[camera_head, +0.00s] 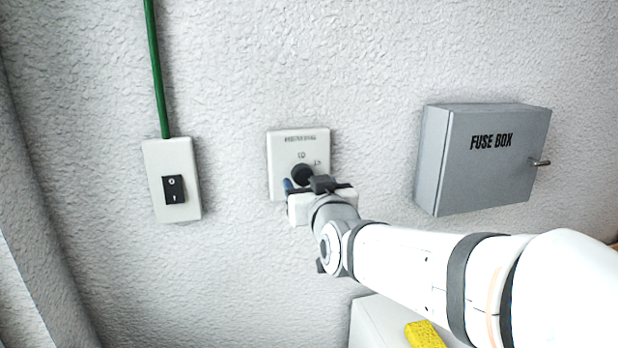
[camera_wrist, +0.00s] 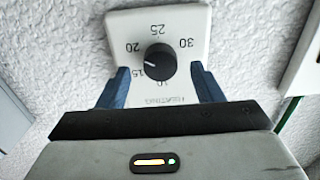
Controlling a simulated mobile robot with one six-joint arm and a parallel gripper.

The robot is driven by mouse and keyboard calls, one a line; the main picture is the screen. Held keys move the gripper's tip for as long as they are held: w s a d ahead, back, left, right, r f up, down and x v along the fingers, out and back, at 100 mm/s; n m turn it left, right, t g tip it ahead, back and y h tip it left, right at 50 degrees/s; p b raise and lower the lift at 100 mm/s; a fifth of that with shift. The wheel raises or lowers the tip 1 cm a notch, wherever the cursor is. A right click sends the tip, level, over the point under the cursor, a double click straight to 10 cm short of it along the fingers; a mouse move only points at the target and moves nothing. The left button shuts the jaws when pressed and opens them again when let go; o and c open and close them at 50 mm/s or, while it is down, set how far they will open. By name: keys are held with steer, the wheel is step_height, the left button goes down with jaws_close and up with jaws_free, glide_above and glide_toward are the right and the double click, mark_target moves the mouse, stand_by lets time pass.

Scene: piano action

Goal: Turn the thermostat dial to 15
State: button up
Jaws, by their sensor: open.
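The thermostat is a white wall plate (camera_head: 283,150) with a round black dial (camera_head: 303,173); the gripper partly hides it in the head view. I cannot tell how far the fingertips are from the plate.
A white switch plate (camera_head: 155,158) with a black rocker (camera_head: 173,189) is left of the thermostat, below a green cable (camera_head: 156,70). A grey fuse box (camera_head: 490,170) juts out at right. A yellow object (camera_head: 424,334) lies on a white surface below. The wall around the thermostat is bare.

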mark_target(303, 175)
steer(key=shift+x, duration=1.25)
steer(key=shift+c, duration=0.2)
steer(key=c, duration=0.9)
